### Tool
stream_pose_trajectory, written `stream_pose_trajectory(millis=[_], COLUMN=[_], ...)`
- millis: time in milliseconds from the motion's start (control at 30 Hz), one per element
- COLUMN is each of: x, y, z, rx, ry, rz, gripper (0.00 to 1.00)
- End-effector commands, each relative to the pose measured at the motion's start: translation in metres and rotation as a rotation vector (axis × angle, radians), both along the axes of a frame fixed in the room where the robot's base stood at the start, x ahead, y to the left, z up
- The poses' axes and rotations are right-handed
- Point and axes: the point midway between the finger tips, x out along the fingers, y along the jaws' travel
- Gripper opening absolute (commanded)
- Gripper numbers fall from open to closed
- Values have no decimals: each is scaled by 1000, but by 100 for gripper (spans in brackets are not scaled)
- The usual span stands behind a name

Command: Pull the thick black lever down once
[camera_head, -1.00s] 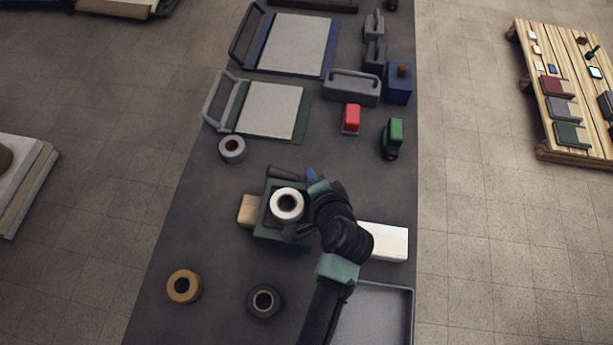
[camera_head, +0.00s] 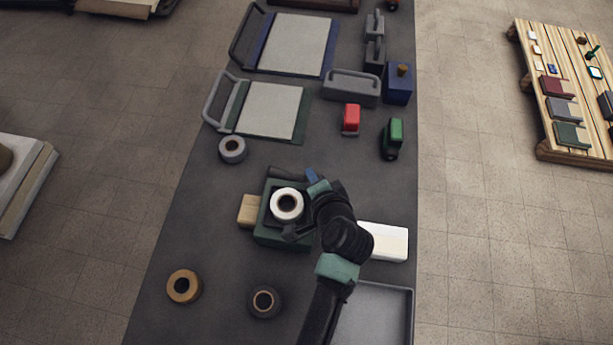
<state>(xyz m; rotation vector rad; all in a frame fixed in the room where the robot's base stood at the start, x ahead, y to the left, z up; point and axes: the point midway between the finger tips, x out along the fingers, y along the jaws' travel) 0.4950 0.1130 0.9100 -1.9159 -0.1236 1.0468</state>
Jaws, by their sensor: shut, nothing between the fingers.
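A green box-shaped device (camera_head: 268,232) stands on the dark table with a white roll (camera_head: 287,204) on top. A thick dark bar (camera_head: 286,173) lies along its far side and looks like the black lever; its right end runs towards a small blue piece beside my wrist. My arm reaches in from the bottom and covers the device's right side.
A wooden block (camera_head: 249,211) sits left of the device and a white block (camera_head: 388,242) right of it. A tan roll (camera_head: 184,286) and a dark roll (camera_head: 264,302) stand in front. A grey tray (camera_head: 385,310) is at the lower right. Toy-like red (camera_head: 351,118) and green (camera_head: 392,139) pieces stand behind.

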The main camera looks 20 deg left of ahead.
Motion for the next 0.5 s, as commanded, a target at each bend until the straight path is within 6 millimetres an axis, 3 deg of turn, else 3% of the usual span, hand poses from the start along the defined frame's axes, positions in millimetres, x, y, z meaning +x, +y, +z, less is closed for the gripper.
stream_pose_trajectory(millis=[500], x=[-1], y=[3], z=[-7], rx=[0], ry=[1], rz=[1], gripper=[0])
